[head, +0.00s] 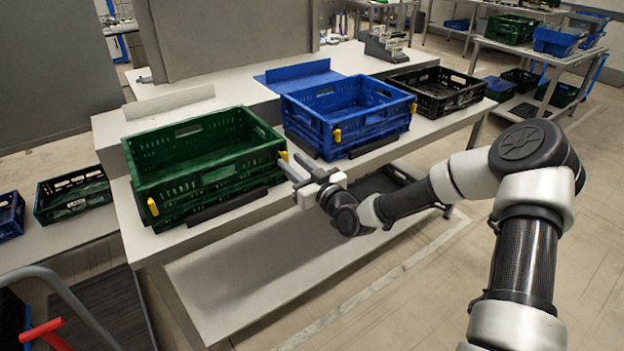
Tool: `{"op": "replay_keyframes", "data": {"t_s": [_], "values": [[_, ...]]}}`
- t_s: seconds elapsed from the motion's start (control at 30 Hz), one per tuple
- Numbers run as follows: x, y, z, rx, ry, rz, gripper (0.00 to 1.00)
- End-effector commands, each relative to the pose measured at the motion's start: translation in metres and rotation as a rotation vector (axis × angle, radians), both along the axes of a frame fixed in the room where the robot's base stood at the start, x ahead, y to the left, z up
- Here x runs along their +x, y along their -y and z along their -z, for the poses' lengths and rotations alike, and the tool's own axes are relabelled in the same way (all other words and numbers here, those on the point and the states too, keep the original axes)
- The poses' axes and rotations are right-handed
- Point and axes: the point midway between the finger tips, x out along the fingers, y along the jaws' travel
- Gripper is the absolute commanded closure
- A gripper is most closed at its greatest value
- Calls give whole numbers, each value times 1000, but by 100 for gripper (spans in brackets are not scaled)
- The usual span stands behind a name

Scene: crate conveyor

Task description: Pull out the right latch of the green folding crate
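The green folding crate (205,160) stands with its walls up on the grey bench, left of the blue crate. Its right latch (283,156) is a small yellow tab at the near right corner. Its left latch (153,207), also yellow, is at the near left corner. My gripper (290,164) is at the right latch, with its fingers pointing toward that corner. The fingertips are at or very close to the latch; I cannot tell whether they touch it. The fingers look apart, with a gap between them.
A blue folding crate (347,117) with yellow latches stands just right of the green one. A black crate (437,90) is farther right. The bench (140,240) has a narrow bare front edge. Other crates stand on a rack at the back right.

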Motion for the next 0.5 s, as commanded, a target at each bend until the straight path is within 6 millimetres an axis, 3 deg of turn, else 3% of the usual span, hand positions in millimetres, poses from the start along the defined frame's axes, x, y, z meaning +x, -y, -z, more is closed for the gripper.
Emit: {"op": "replay_keyframes", "data": {"t_s": [0.5], "values": [[-99,69,0,-2,-3,3,70]]}}
